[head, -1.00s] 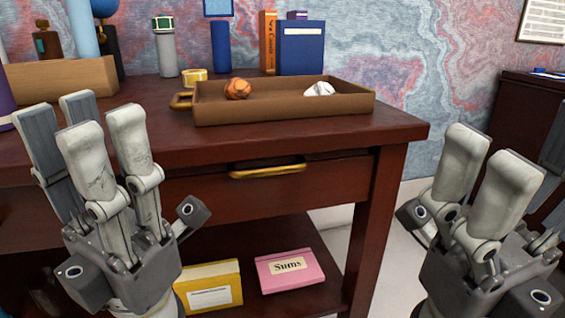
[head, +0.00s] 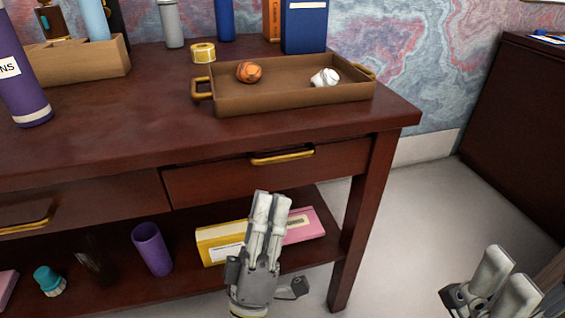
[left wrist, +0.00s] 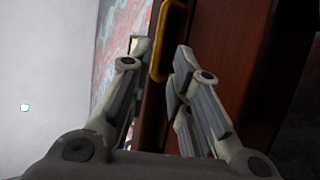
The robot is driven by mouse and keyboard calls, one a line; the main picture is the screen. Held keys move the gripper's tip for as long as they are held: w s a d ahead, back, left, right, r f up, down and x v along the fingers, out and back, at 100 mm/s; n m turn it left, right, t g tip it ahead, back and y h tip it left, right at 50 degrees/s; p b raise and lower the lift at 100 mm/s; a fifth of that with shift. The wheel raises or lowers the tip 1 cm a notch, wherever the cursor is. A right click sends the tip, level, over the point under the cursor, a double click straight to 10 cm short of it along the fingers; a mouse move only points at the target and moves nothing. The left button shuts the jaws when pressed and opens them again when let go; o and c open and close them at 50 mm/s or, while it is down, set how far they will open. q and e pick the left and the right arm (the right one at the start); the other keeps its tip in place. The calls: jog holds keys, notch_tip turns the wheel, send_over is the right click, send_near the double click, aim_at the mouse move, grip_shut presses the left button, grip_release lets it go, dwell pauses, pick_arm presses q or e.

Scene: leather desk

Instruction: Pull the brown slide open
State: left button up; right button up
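The brown slide (head: 335,162) is a dark reddish-brown drawer front under the right part of the desk top, with a gold bar handle (head: 283,157). I cannot tell whether it stands slightly out. My left gripper (head: 270,197) is below and in front of the handle, fingers pointing up toward it. In the left wrist view its fingers (left wrist: 162,58) are apart, with the gold handle (left wrist: 172,35) ahead between their tips; nothing is held. My right gripper (head: 508,268) is at the lower right, away from the desk, empty, its fingers apart and partly cut off.
A second drawer (head: 100,203) is at the left. The lower shelf holds a yellow box (head: 215,243), a pink box (head: 304,226) and a purple cup (head: 152,248). The floor at the right is clear.

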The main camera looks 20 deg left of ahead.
pick_arm(q)
jog(key=x, duration=0.7)
jog(key=shift+r, duration=0.15)
grip_shut()
